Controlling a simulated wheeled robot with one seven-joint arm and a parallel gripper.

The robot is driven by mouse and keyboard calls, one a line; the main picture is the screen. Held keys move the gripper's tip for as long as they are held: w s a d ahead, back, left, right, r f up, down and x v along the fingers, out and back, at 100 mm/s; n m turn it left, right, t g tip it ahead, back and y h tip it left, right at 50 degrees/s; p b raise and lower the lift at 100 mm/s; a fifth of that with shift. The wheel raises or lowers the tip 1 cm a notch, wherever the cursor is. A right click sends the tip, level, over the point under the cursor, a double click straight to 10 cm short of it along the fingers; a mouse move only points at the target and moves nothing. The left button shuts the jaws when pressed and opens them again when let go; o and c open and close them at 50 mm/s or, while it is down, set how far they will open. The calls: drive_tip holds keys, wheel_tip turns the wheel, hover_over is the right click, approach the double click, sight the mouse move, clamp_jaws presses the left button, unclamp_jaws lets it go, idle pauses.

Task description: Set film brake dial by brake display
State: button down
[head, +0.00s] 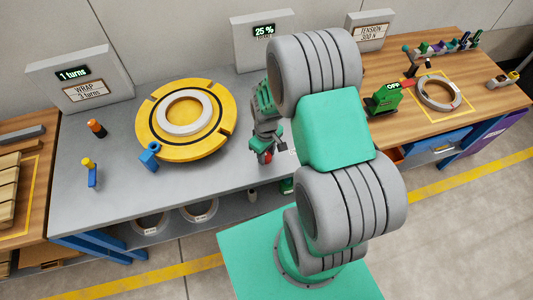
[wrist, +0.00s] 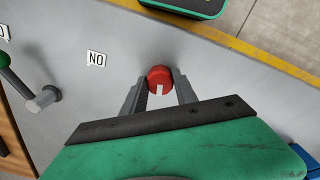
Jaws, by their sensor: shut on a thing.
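The film brake dial (wrist: 160,78) is a red round knob with a white mark, seen between my fingertips in the wrist view. My gripper (wrist: 160,88) is shut on it, one grey finger on each side. In the head view the red dial (head: 266,156) shows low under my gripper (head: 265,152), partly hidden by it. The brake display (head: 264,31) on the grey back panel reads 25 %; the line beneath it is partly hidden by my arm.
A yellow turntable (head: 150,125) with a pale ring stands left on the grey bench. A display (head: 72,74) reads 1 turns above a WRAP 3 turns sign. A NO label (wrist: 96,59) and a green-ended lever (wrist: 40,102) lie left of the dial. A green OFF box (head: 384,98) stands right.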

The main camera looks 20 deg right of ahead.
drive_tip(key=shift+m+b, duration=0.35)
drive_tip(key=shift+m, duration=0.95)
drive_tip(key=c, duration=1)
unclamp_jaws()
drive_tip(key=shift+o, duration=0.2)
wheel_tip(320, 180, up, 8)
drive_tip(key=shift+f+b, duration=0.1)
drive_tip(key=shift+b, duration=0.2)
